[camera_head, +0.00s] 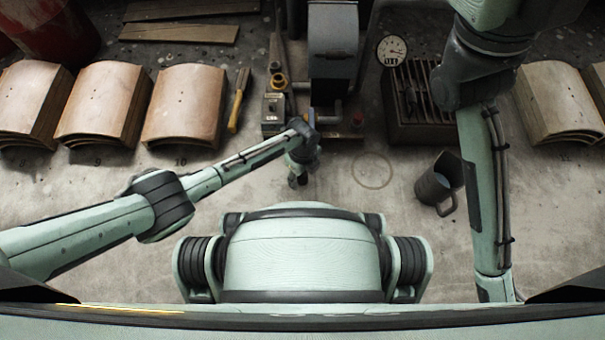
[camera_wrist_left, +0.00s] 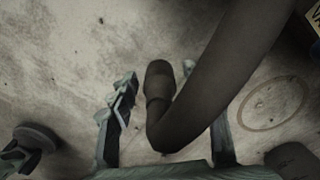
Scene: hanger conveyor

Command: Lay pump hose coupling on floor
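The pump hose coupling (camera_wrist_left: 159,82) is a dark, thick cylinder at the end of a dark curved hose (camera_wrist_left: 215,75) in the left wrist view. The hose comes down from the upper right and bends between the fingers of my left gripper (camera_wrist_left: 168,125). These fingers stand apart, with a visible gap between the left finger and the hose. In the head view my left gripper (camera_head: 298,178) is low over the floor at the centre, and the coupling is hard to make out there. I cannot tell whether the coupling touches the floor. My right gripper is out of view.
A round ring mark (camera_head: 372,170) lies on the floor right of the left gripper, with a dark jug (camera_head: 436,187) further right. A dark slotted crate (camera_head: 420,133), a gauge (camera_head: 391,50) and a grey machine (camera_head: 333,40) stand behind. Curved panels (camera_head: 187,105) stand left.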

